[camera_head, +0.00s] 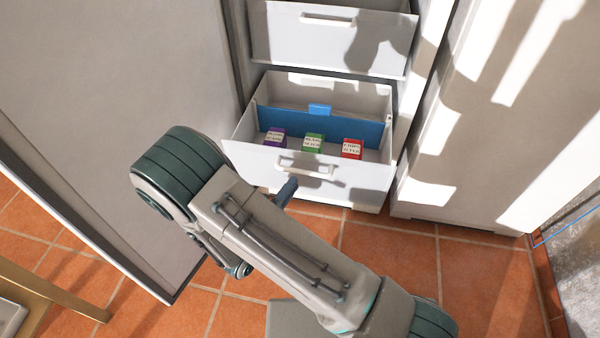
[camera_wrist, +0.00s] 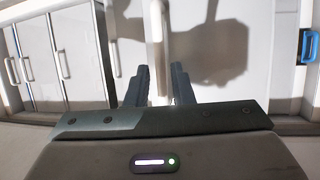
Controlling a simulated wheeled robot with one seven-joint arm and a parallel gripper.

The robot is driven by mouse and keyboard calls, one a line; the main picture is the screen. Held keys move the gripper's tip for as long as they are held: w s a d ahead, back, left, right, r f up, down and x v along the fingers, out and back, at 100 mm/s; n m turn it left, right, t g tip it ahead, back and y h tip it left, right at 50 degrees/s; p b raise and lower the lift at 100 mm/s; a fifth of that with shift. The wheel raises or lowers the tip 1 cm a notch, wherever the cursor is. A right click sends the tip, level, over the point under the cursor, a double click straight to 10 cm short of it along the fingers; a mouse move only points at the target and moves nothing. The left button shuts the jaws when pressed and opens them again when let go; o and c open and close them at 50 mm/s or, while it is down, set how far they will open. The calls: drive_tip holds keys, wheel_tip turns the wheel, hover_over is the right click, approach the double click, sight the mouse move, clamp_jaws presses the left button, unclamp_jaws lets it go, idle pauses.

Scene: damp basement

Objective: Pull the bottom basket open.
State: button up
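The bottom basket (camera_head: 240,152) is a white drawer standing pulled out from the tall white unit. Its front carries a pale bar handle (camera_head: 305,168). Inside are a blue divider (camera_head: 355,131) and purple, green and red boxes. My gripper (camera_head: 287,190) is at the lower left of the handle, mostly hidden behind my arm. In the wrist view my gripper (camera_wrist: 161,80) has its two dark fingers apart. A pale handle bar (camera_wrist: 155,40) runs down between them, with a gap visible on the finger sides. I cannot tell whether either finger touches it.
Another white drawer (camera_head: 300,35) is above, also out. A large grey-white door panel (camera_head: 110,110) stands open on the left. A white cabinet (camera_head: 510,120) stands right. Tiled floor (camera_head: 390,260) is clear in front. A wooden-edged piece (camera_head: 50,290) is at lower left.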

drive_tip(key=v, duration=0.8)
drive_tip(key=shift+p, duration=0.4)
drive_tip(key=shift+w+r, duration=0.1)
drive_tip(key=s+d+r+m+g+p, duration=0.1)
drive_tip(key=d+r+m+g+p, duration=0.3)
drive_tip(key=d+r+g+p, duration=0.65)
drive_tip(key=s+d+r+m+g+p, duration=0.1)
drive_tip(key=d+r+m+g+p, duration=0.5)
drive_tip(key=r, duration=0.9)
drive_tip(key=s+d+r+t+y+p, duration=0.1)
drive_tip(key=r+y+p, duration=0.4)
drive_tip(key=r, duration=0.7)
drive_tip(key=s+d+r+t+y+p, duration=0.1)
drive_tip(key=s+d+r+y+p, duration=0.2)
drive_tip(key=r, duration=0.9)
drive_tip(key=d+y+p, duration=0.2)
drive_tip(key=y+p, duration=0.1)
drive_tip(key=p, duration=0.1)
drive_tip(key=shift+s+d+m+t, duration=0.15)
drive_tip(key=shift+s+m+t, duration=0.1)
drive_tip(key=shift+m+t, duration=0.1)
